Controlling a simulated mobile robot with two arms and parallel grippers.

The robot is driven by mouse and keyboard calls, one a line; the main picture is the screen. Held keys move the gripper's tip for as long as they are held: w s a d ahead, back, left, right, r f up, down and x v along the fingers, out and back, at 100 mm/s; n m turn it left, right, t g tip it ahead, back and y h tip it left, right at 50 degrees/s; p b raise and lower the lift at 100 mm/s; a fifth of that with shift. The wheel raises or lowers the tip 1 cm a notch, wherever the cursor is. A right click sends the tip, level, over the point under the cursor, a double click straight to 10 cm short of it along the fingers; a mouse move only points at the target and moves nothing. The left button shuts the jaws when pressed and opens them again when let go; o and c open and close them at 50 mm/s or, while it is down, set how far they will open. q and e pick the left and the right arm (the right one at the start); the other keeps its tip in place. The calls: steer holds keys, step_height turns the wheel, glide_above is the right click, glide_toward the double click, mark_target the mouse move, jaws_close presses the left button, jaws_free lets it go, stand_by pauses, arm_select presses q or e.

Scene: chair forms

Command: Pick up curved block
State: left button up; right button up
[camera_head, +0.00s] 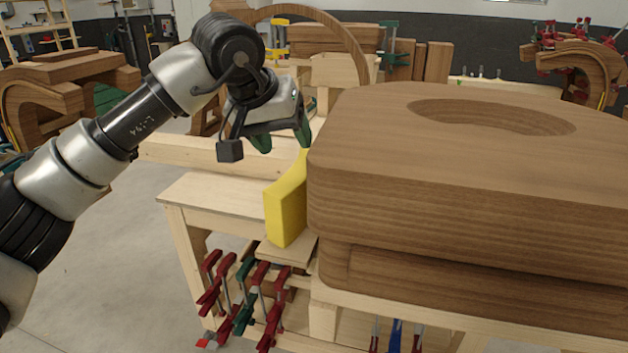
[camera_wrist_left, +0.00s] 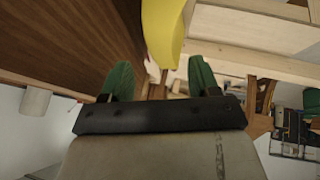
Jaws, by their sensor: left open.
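The curved block (camera_head: 286,205) is yellow and stands upright beside the left side of the large brown wooden form (camera_head: 450,215), on the light wood bench. My left gripper (camera_head: 283,138), with green fingers, is open and empty, above the block's upper end in the head view. In the left wrist view the yellow block (camera_wrist_left: 163,30) lies beyond the fingertips (camera_wrist_left: 160,78), roughly in line with the gap between them. The fingers do not appear to touch it. The block's far side is partly hidden by the brown form. My right gripper is not in view.
Red and green clamps (camera_head: 240,300) hang on the bench front below the block. A bare light wood bench top (camera_head: 215,195) lies to the block's left. A curved wooden arch (camera_head: 345,35) stands behind my gripper. The thick brown form closes off the right.

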mark_target(299, 166)
arm_select(q)
steer(key=x, duration=0.1)
steer(key=p+x, duration=0.1)
steer(key=x, duration=0.1)
steer(key=shift+s+a+f, duration=0.15)
steer(key=shift+f, duration=0.25)
steer(key=shift+w+d+f+p, duration=0.2)
steer(key=shift+f+p, duration=0.05)
steer(key=shift+p, duration=0.1)
steer(key=p+x, duration=0.2)
steer(key=x, duration=0.2)
steer(key=shift+w+d+f, duration=0.1)
steer(key=shift+w+f, duration=0.05)
steer(key=shift+w, duration=0.1)
steer(key=shift+f, duration=0.2)
steer(key=c, duration=0.8)
steer(key=shift+s, duration=0.1)
steer(key=shift+c, duration=0.9)
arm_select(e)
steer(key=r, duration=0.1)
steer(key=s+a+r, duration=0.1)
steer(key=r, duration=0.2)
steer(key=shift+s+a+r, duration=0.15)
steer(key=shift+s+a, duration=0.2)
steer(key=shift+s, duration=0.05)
